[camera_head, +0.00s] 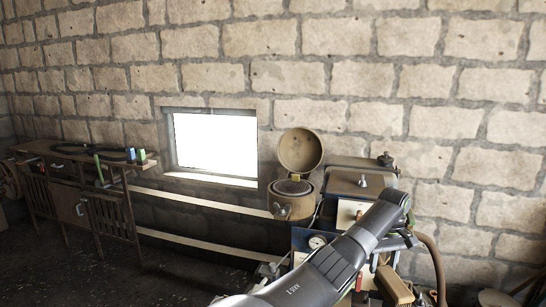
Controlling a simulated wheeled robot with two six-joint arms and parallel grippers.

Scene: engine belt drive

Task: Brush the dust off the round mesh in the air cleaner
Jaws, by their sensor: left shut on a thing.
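The air cleaner (291,207) is a round tan canister at the left end of the engine, with its round lid (300,151) swung up and open behind it. The round mesh (293,187) shows as a dark disc in its open top; dust on it is too small to make out. My left arm reaches up from the bottom middle to the right. My left gripper (407,238) is at its far end, right of the air cleaner and apart from it. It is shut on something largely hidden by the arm. My right gripper is out of view.
The engine (360,183), with a metal box top and a round gauge (317,241), stands against the stone wall. A brown hose (434,262) curves down at right. A wooden workbench (75,165) with small items stands at far left. The floor between is clear.

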